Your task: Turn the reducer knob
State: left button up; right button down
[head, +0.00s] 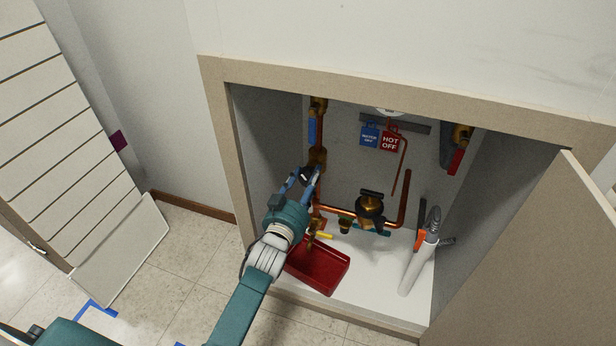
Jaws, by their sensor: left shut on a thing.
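A vertical copper pipe runs down the left part of the open cabinet, with a brass fitting (317,158) partway down. My left gripper (309,176) reaches in from below and is shut on a small dark knob (306,174) just below and left of this fitting. The fingers hide much of the knob, so I cannot tell its angle. A round brass body (370,208) with a black top sits on the lower horizontal pipe, to the right and apart from the gripper. I cannot tell for certain which part is the reducer. My right gripper is not in view.
A red tray (322,268) lies on the cabinet floor. A white tube-shaped tool (420,262) leans at the right. Blue and red tags (390,142) hang at the back. The cabinet door (540,255) stands open at right; a slatted panel (55,120) stands left.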

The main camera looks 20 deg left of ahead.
pick_arm(q)
jog(key=shift+r+m+p, duration=0.3)
jog(key=shift+m+p, duration=0.15)
jog(key=shift+m, duration=1.85)
jog(key=shift+w, duration=0.1)
jog(key=o, duration=1.1)
jog(key=shift+d, duration=0.1)
jog(key=shift+o, duration=0.2)
jog(key=shift+f, duration=0.1)
